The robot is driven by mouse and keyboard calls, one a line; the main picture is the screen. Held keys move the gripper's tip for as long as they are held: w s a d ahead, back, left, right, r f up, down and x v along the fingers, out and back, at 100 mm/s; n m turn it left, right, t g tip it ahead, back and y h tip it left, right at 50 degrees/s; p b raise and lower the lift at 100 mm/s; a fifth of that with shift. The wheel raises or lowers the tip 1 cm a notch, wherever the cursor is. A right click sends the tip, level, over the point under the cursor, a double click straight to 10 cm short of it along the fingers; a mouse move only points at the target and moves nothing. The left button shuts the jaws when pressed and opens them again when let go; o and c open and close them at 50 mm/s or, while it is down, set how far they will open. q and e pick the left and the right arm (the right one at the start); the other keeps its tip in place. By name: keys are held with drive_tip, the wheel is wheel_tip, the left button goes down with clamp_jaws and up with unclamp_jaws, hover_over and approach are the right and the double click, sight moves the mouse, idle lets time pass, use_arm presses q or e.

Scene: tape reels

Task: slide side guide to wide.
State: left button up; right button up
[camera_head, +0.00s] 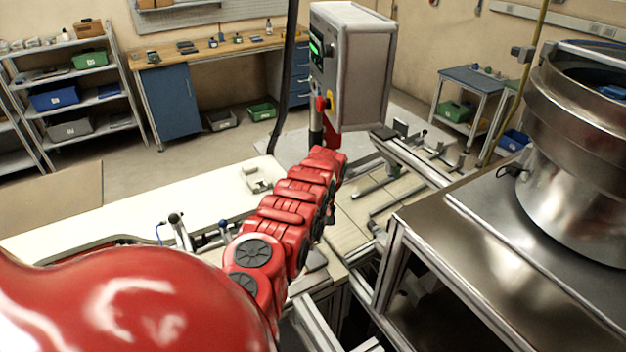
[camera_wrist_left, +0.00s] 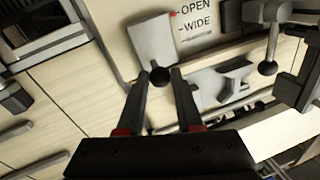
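The side guide's light grey plate (camera_wrist_left: 152,42) shows in the left wrist view, with a round black knob (camera_wrist_left: 160,75) at its lower end. A label (camera_wrist_left: 197,22) reading "OPEN" and "WIDE" lies just right of the plate, and a small red mark sits at the plate's edge beside "OPEN". My right gripper is out of view.
A grey control box (camera_head: 352,65) stands just beyond my left arm. A metal bowl feeder (camera_head: 575,150) on a steel-topped stand is at the right. In the left wrist view a lever with a ball end (camera_wrist_left: 268,67) and a grey bracket (camera_wrist_left: 220,84) are close to the right finger.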

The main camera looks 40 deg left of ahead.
use_arm(q)
clamp_jaws()
idle(1.0)
